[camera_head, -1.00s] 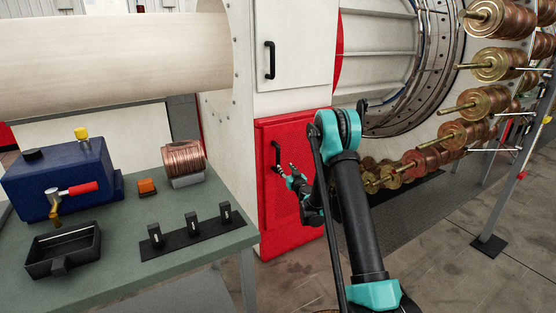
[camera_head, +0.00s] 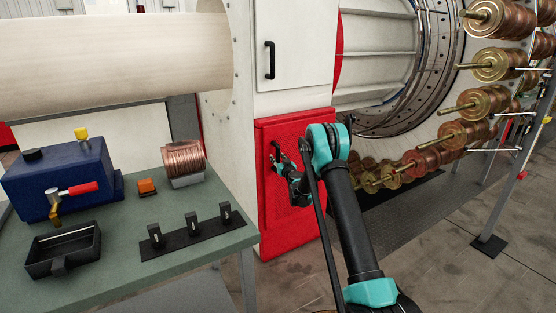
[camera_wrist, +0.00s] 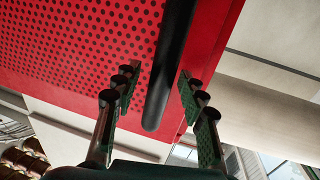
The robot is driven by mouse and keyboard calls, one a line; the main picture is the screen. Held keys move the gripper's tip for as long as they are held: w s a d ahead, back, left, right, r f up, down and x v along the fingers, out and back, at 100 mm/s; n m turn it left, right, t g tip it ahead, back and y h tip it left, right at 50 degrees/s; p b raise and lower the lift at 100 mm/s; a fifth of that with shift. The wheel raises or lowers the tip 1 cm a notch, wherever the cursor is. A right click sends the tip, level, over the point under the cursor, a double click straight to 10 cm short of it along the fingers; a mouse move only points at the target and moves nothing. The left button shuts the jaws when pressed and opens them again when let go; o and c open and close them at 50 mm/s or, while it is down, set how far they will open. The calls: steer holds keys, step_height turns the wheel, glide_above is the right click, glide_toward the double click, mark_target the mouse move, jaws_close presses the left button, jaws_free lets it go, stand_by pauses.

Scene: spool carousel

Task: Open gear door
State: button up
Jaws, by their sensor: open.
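The gear door is a red panel with a perforated face (camera_head: 288,222), low on the machine's white housing, and looks closed. Its black bar handle (camera_head: 274,150) is partly covered by my gripper (camera_head: 281,160) in the head view. In the wrist view the handle (camera_wrist: 170,65) runs between the two fingers of my gripper (camera_wrist: 157,90), with the red door (camera_wrist: 75,45) behind it. The fingers are open, one on each side of the bar, with a gap showing on both sides. Nothing is gripped.
A white upper door with its own black handle (camera_head: 269,60) sits above the red one. A green-topped table (camera_head: 120,215) stands close on the left, with a blue box (camera_head: 60,178) and a copper spool (camera_head: 183,157). Several spools (camera_head: 490,65) hang on the right. Floor is clear at lower right.

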steer(key=shift+c, duration=0.4)
jaws_close()
